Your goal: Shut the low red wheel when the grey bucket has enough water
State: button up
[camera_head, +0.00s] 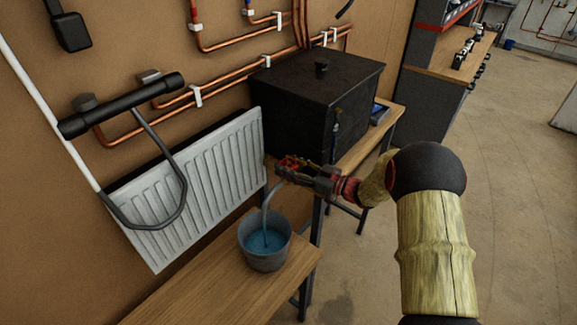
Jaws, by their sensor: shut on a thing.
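The low red wheel (290,161) shows just above the bucket, to the right of the white radiator, partly covered by my gripper. My gripper (293,172) is shut on the red wheel, reaching in from the right. The grey bucket (265,260) stands upright on the wooden bench below. A stream of water (267,205) falls from under the wheel into the bucket. Blue water (266,242) lies inside the bucket, its surface below the rim. The exact level is hard to tell. The valve body behind my gripper is mostly hidden.
The white radiator (195,180) hangs on the brown wall, left of the bucket. A black box (318,95) stands on a second bench (370,140) behind. The front bench (215,290) is bare around the bucket. Open floor (520,200) lies to the right.

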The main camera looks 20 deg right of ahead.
jog(key=shift+r, duration=0.1)
jog(key=o, duration=1.2)
jog(key=shift+d, duration=0.1)
jog(key=v, duration=1.1)
jog(key=shift+s+d, duration=0.25)
